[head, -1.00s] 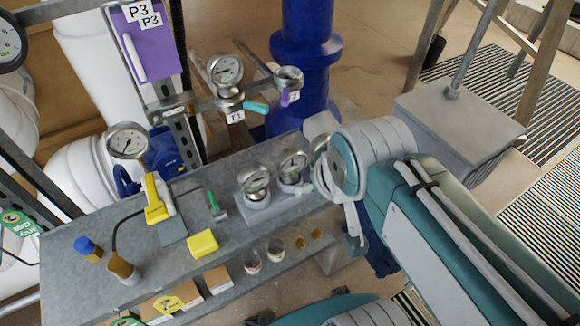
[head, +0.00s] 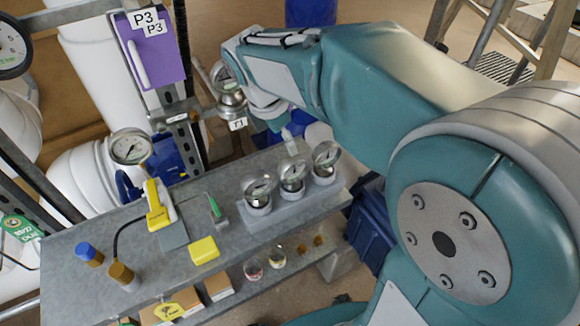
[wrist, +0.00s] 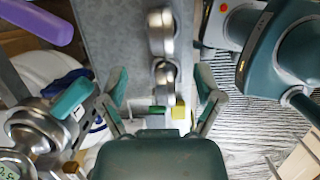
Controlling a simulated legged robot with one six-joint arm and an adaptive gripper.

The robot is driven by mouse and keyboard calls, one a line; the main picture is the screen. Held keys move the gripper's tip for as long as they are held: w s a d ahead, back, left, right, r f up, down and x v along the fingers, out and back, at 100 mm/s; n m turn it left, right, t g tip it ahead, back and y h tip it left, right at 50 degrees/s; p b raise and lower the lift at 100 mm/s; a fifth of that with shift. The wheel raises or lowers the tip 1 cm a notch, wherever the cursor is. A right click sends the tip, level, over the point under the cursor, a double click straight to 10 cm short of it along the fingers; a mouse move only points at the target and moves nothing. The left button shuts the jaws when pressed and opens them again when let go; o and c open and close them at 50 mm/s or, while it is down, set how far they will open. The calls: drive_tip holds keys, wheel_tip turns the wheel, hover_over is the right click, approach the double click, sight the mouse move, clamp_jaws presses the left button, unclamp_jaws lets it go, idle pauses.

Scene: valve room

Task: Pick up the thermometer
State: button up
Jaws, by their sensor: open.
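I cannot tell for sure which object is the thermometer. Three round metal dial gauges (head: 292,175) stand upright in a row on a grey base on the metal shelf (head: 225,228). Another dial (head: 229,88) sits on the pipe fitting behind, above a T1 label (head: 238,125), partly covered by my arm. My gripper (wrist: 160,88) is open in the wrist view, and metal gauge bodies (wrist: 162,35) show between and beyond its fingers. No grip on any of them shows. In the head view my gripper is mostly hidden by my arm, behind the row of gauges.
A yellow handheld device (head: 157,206) with a black cable, a green-handled tool (head: 215,208), a yellow block (head: 204,250) and two small bottles (head: 121,274) are on the shelf. A teal valve handle (wrist: 72,98) is left of my gripper in the wrist view. Pipes stand behind.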

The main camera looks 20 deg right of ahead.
sight(290, 158)
drive_tip(key=shift+w+f, duration=0.15)
drive_tip(key=shift+f, duration=0.05)
drive_tip(key=x, duration=0.5)
drive_tip(key=shift+f, duration=0.15)
drive_tip(key=x, duration=0.5)
drive_tip(key=shift+a+f, duration=0.1)
drive_tip(key=shift+f, duration=0.1)
drive_tip(key=c, duration=1.1)
